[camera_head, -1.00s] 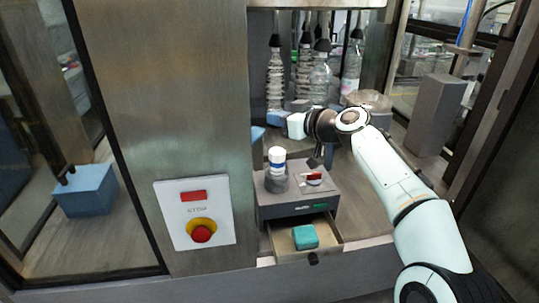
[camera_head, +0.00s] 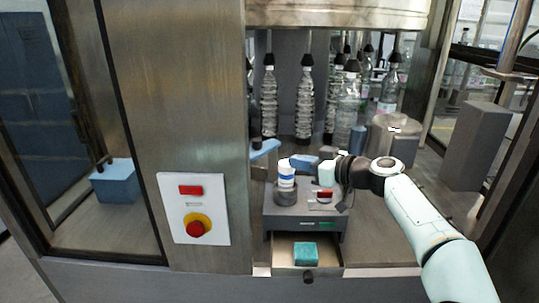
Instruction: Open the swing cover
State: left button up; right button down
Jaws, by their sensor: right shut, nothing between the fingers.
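A rounded, grey, see-through-looking cover (camera_head: 393,137) stands behind my arm on the right. It looks closed, and my gripper is in front and to the left of it, apart from it. I cannot tell for sure that this is the swing cover. My left gripper is not in view.
The box carries a white and blue bottle (camera_head: 286,175) and a small red-topped item (camera_head: 324,194). Its open drawer (camera_head: 283,252) holds a teal block (camera_head: 305,253). Clear bottles (camera_head: 305,100) hang behind. A steel panel with a red stop button (camera_head: 195,228) stands left; a grey block (camera_head: 475,147) stands right.

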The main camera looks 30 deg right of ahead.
aim_at(260, 156)
jog(key=p+x, duration=0.2)
jog(key=x, duration=0.2)
jog(key=p+x, duration=0.2)
jog(key=x, duration=0.3)
jog(key=shift+w+a+r, duration=0.1)
jog(key=shift+w+r, duration=0.05)
jog(key=shift+w, duration=0.2)
jog(key=shift+w+a+f, duration=0.1)
jog(key=shift+w+f, duration=0.15)
jog(key=shift+w, duration=0.15)
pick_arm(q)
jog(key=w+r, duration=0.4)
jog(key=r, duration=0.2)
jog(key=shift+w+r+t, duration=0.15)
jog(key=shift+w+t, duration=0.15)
pick_arm(e)
jog(key=shift+f, duration=0.1)
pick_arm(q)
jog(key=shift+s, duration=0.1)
pick_arm(e)
jog(key=shift+s, duration=0.15)
